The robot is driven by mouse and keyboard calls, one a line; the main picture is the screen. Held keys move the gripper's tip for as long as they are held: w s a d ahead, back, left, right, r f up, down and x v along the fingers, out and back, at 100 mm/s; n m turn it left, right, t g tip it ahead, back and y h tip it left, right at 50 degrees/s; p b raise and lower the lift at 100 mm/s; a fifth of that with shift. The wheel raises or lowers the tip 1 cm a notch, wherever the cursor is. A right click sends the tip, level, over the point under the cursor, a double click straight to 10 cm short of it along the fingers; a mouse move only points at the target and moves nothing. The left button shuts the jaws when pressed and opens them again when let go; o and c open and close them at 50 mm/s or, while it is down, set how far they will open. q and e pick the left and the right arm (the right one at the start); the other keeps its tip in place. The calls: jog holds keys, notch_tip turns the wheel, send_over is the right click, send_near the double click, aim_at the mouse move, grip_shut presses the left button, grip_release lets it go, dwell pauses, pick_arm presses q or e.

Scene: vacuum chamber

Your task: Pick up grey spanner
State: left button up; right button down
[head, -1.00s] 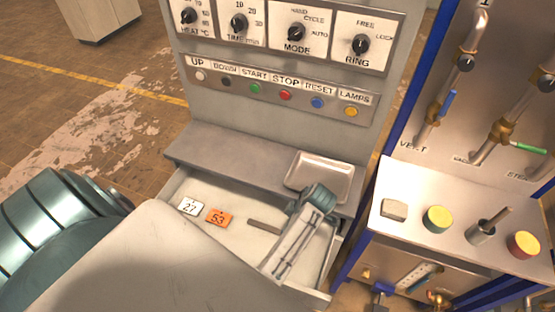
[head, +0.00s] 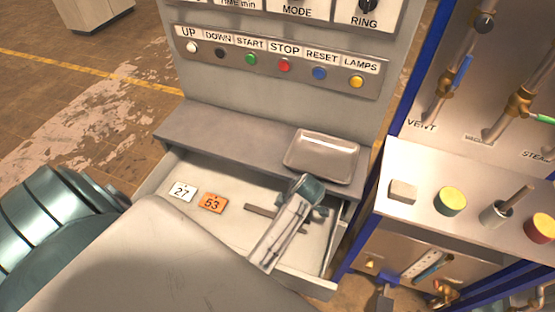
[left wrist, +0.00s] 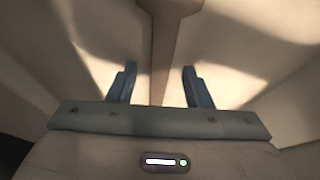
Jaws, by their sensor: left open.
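The grey spanner (head: 260,211) lies in the open drawer (head: 228,238). In the head view its left part shows as a flat grey bar, and my left arm's end covers part of it. In the left wrist view the spanner (left wrist: 171,40) runs from the top edge down between the fingers, apart from both. My left gripper (left wrist: 159,68) is open and empty, with one finger on each side of the bar. In the head view my left wrist (head: 284,230) is over the drawer's right part, and the fingertips are hidden. My right gripper is not in view.
A white tag 27 (head: 182,191) and an orange tag 53 (head: 213,204) lie left of the spanner. A metal tray (head: 322,157) sits on the ledge behind. A side console (head: 425,225) with knobs stands close on the right. The drawer's walls surround the spanner.

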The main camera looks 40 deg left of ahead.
pick_arm(q)
grip_shut()
jog(key=shift+r, duration=0.15)
